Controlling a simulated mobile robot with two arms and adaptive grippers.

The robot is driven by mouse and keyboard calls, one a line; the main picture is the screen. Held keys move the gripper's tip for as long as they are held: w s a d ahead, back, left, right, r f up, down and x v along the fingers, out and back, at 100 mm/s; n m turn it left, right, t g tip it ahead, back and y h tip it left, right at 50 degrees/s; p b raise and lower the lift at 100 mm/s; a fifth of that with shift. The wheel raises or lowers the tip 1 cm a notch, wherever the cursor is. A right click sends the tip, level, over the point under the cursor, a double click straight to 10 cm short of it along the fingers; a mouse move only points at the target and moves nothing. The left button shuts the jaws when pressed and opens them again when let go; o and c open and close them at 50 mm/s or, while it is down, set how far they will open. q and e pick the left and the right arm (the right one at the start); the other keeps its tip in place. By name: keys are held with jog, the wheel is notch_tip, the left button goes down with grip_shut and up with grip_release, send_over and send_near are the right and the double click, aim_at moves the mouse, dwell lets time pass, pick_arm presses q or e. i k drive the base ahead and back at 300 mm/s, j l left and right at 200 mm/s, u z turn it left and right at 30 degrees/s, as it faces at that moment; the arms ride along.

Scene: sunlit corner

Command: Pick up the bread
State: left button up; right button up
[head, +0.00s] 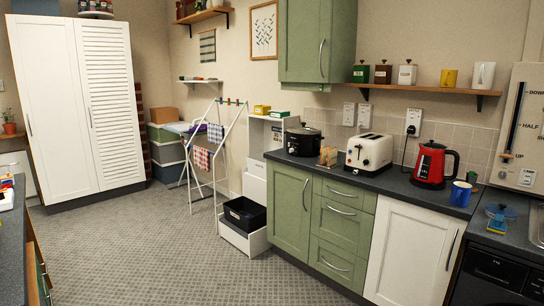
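What looks like the bread (328,156), small tan-brown slices standing upright, is on the dark countertop (395,186). It stands between a black slow cooker on its left and a white toaster (369,151) on its right. It is small in the head view, and I cannot tell whether a rack holds the slices. Neither of my grippers shows in the head view.
The black slow cooker (303,141), red kettle (433,164) and blue mug (460,193) stand on the same counter. Green and white cabinets (289,209) are below. A drying rack (205,160) and black bin (245,213) stand left of them. The grey floor (160,255) is open.

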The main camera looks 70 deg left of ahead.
aim_at(324, 151)
jog(key=u, duration=2.05)
jog(key=i+z, duration=0.15)
jog(key=z, duration=0.5)
jog(key=i+j+z, duration=0.3)
jog(key=i+j, duration=0.15)
jog(key=j, duration=0.15)
jog(key=i+j+z, duration=0.2)
jog(key=j, duration=0.15)
jog(key=i+j+z, duration=0.15)
jog(key=j, duration=0.2)
jog(key=i+j+z, duration=0.15)
jog(key=j, duration=0.25)
jog(key=i, duration=0.05)
